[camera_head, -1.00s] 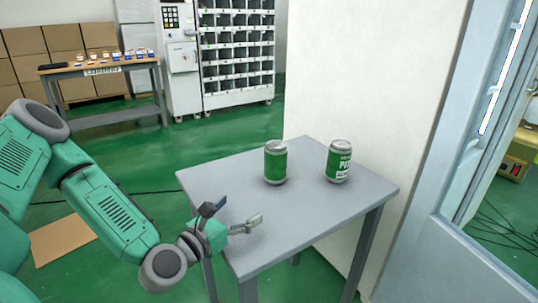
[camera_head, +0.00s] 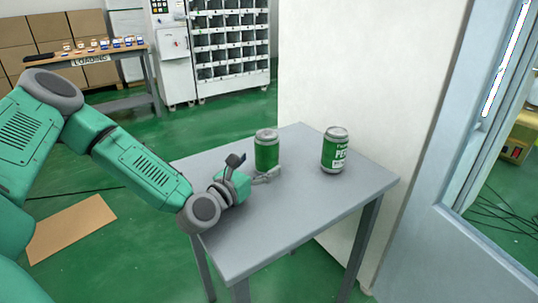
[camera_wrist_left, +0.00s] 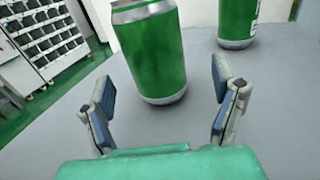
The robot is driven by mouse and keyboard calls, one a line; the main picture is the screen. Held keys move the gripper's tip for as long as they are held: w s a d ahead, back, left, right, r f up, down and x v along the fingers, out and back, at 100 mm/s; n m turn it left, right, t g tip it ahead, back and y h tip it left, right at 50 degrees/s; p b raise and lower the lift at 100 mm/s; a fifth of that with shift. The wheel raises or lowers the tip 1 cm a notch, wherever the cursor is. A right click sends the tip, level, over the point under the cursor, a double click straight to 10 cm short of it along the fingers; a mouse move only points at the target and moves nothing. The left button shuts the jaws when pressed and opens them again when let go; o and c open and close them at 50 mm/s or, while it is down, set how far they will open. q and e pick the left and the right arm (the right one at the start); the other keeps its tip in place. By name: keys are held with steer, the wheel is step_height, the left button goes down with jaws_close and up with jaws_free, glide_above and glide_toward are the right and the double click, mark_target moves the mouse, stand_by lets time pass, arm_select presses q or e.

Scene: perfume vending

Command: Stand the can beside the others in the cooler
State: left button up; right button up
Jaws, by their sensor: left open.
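Two green cans with silver rims stand upright on a small grey table (camera_head: 290,215). The near-left can (camera_head: 267,152) is in front of my left gripper (camera_head: 253,168). In the left wrist view this can (camera_wrist_left: 153,55) stands just beyond and between the open fingers (camera_wrist_left: 162,108), which do not close on it. The other can (camera_head: 335,150), with white lettering, stands to the right; it also shows at the top right of the left wrist view (camera_wrist_left: 237,22). No cooler can be made out for certain. My right gripper is not in view.
A white wall panel (camera_head: 370,80) stands behind the table. A grey door frame (camera_head: 440,240) is at the right. A wooden table with small boxes (camera_head: 95,55) and a vending cabinet (camera_head: 230,45) stand at the back. The table's front is clear.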

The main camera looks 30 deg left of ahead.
mark_target(258, 161)
arm_select(q)
steer(key=w, duration=0.2)
steer(key=w+a, duration=0.1)
steer(key=w, duration=0.1)
steer(key=shift+w+f+b, duration=0.1)
steer(key=shift+w+b, duration=0.2)
steer(key=shift+b, duration=0.05)
steer(key=shift+w+d+r, duration=0.1)
steer(key=shift+d+r, duration=0.2)
steer(key=shift+d, duration=0.35)
steer(key=shift+a+f, duration=0.1)
steer(key=shift+a, duration=0.15)
steer(key=c, duration=1.1)
steer(key=shift+a, duration=0.2)
steer(key=c, duration=0.5)
steer(key=shift+a+f, duration=0.15)
steer(key=shift+a, duration=0.1)
steer(key=shift+c, duration=0.7)
steer(key=shift+d, duration=0.1)
